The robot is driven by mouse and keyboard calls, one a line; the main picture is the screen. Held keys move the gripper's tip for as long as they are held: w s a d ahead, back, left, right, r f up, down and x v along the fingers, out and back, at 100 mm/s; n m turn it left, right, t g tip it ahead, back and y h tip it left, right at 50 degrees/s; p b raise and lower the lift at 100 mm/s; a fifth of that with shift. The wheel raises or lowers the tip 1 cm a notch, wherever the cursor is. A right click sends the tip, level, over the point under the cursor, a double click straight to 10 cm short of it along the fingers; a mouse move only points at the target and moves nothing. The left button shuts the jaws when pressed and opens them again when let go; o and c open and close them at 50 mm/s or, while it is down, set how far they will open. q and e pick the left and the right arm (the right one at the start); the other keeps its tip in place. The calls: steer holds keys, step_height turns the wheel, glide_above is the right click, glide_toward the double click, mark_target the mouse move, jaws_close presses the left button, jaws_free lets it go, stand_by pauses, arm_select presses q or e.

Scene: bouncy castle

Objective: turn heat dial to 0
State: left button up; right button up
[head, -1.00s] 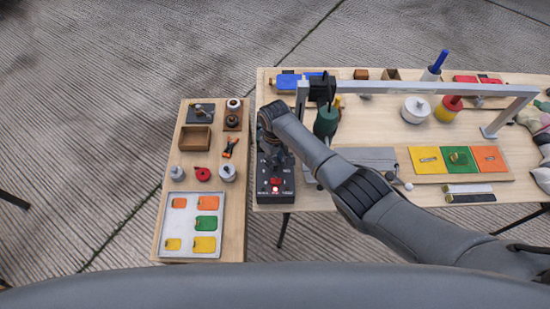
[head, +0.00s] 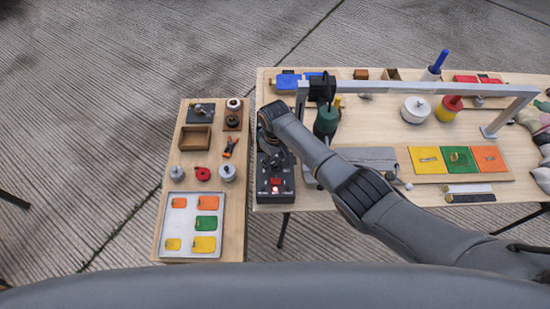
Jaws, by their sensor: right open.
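A dark control box (head: 275,187) sits at the left end of the large table, with a red part and a small glowing light near its front edge. The heat dial cannot be made out; my right arm and gripper cover the back part of the box. My right gripper (head: 275,160) points down over the box, its jaws open. Its fingertips are small and dark against the box, so I cannot tell whether they touch anything. My left gripper is not in view.
A metal gantry frame (head: 430,88) spans the large table, close right of my right gripper. A green spool (head: 326,122) stands beneath it. A small side table (head: 172,238) at the left holds a tray (head: 164,232) of colored pieces. Bare floor separates the tables.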

mark_target(275, 162)
steer(key=shift+r, duration=0.1)
step_height(275, 162, up, 12)
stand_by(0.5)
stand_by(0.4)
